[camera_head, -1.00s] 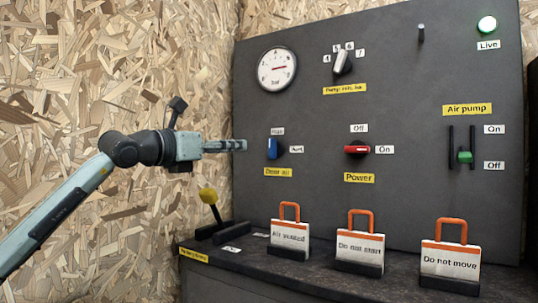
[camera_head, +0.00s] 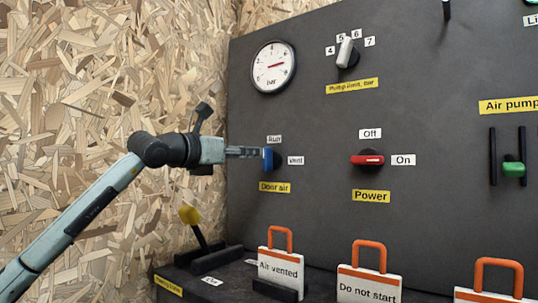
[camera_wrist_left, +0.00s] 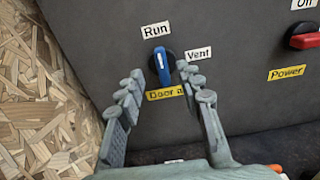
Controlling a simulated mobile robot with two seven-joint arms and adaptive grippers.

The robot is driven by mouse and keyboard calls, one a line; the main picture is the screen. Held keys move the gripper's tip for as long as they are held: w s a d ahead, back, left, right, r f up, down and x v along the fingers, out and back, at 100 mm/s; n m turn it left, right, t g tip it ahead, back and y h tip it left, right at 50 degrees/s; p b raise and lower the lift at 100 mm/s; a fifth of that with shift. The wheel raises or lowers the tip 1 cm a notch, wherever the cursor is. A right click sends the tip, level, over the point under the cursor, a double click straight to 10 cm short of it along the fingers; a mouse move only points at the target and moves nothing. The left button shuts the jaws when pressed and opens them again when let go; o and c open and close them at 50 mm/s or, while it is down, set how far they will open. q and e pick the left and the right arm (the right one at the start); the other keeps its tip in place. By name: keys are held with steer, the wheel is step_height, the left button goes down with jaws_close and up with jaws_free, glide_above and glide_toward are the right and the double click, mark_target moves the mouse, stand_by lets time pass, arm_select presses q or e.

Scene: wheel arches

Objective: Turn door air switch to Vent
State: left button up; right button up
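The door air switch (camera_head: 267,159) is a blue handle on a round dark base on the grey panel. It also shows in the left wrist view (camera_wrist_left: 162,68). Its handle stands near upright, toward the Run label (camera_wrist_left: 156,30). The Vent label (camera_wrist_left: 198,53) is to its right. My left gripper (camera_head: 256,154) reaches in from the left at the switch. In the left wrist view its fingers (camera_wrist_left: 160,73) are spread, one on each side of the handle. Contact with the handle cannot be told. My right gripper is not in view.
The red power switch (camera_head: 368,160) is to the right. A pressure gauge (camera_head: 273,67) and the pump limit knob (camera_head: 346,53) are above. A yellow-knobbed lever (camera_head: 190,215) and an Air vented tag (camera_head: 279,267) are below. The chipboard wall (camera_head: 90,90) is at left.

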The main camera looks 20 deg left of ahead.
mark_target(269, 159)
arm_select(q)
steer(key=x, duration=0.6)
steer(key=shift+w+d, duration=0.15)
steer(key=shift+w, duration=0.15)
jaws_close()
